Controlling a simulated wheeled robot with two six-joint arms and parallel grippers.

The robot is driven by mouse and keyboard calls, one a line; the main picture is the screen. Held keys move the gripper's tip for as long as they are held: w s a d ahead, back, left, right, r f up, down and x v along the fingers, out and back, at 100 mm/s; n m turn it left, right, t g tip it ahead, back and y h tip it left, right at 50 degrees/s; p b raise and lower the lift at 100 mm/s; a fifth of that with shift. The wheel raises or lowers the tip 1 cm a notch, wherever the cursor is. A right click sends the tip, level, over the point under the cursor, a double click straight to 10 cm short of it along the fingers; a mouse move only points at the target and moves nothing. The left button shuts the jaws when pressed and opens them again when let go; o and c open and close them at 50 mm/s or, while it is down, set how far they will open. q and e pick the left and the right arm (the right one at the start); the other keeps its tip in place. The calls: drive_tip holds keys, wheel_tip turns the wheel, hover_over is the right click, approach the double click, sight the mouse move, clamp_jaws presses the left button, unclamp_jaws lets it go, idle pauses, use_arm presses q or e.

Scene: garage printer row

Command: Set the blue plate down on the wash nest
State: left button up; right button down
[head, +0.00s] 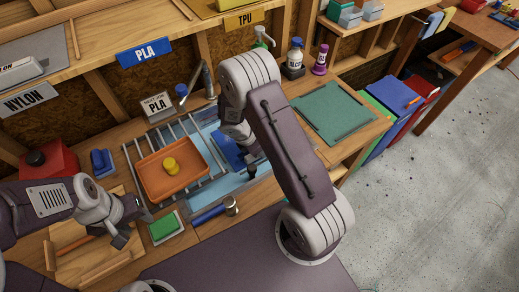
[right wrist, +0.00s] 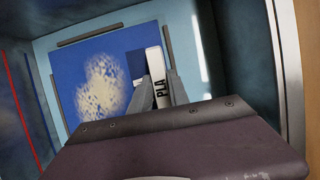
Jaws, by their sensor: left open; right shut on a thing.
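The blue plate (right wrist: 100,75) has a pale speckled patch and a white tab (right wrist: 157,72) marked PLA. My right gripper (right wrist: 163,88) is shut on the plate at this tab. In the head view the plate (head: 226,150) shows partly behind my right arm, inside the light blue sink. The wash nest shows as dark bars (right wrist: 86,34) around the plate, on the sink floor. The plate lies between the bars in this view; I cannot tell whether it touches the floor. My left gripper (head: 134,228) is open and empty, low at the left.
An orange tray (head: 160,187) with a yellow knob sits on a wire rack over the sink's left side. A faucet (head: 207,80) stands behind; a green mat (head: 335,110) lies right.

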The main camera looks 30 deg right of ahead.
drive_tip(key=c, duration=1.2)
unclamp_jaws()
drive_tip(key=shift+o, duration=0.2)
use_arm(q)
drive_tip(key=shift+r+p, duration=0.75)
drive_tip(key=shift+p, duration=0.05)
use_arm(e)
drive_tip(key=v, duration=0.8)
drive_tip(key=shift+a+r, duration=0.2)
drive_tip(key=shift+r, duration=0.25)
